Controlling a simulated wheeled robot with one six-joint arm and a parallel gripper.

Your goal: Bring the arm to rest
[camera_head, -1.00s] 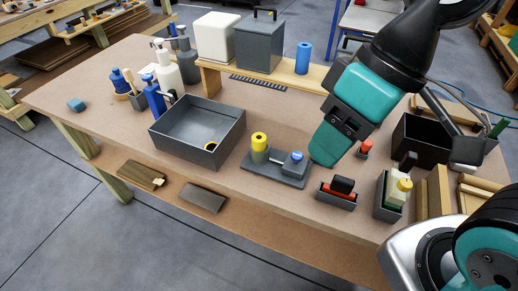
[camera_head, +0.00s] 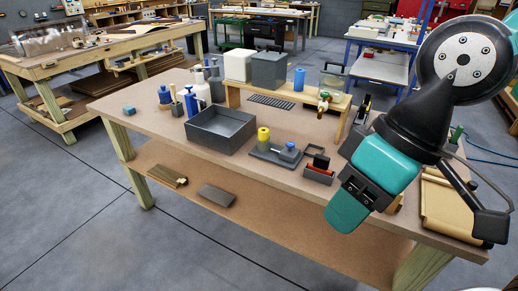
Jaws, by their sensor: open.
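My gripper (camera_head: 418,218) is open and holds nothing that I can see. It hangs at the right of the view, with a teal side and a dark side spread apart. It appears in front of the right end of the workbench (camera_head: 160,120) and hides part of it. My arm (camera_head: 460,62) bends at a dark round joint at the upper right. I cannot tell the exact height of the gripper above the bench.
On the bench stand a grey open bin (camera_head: 221,128), a grey fixture with a yellow cylinder (camera_head: 263,136), a small box with red and black pieces (camera_head: 320,168), and bottles (camera_head: 203,88). A wooden riser (camera_head: 300,96) carries two boxes. Open floor (camera_head: 70,215) lies front left.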

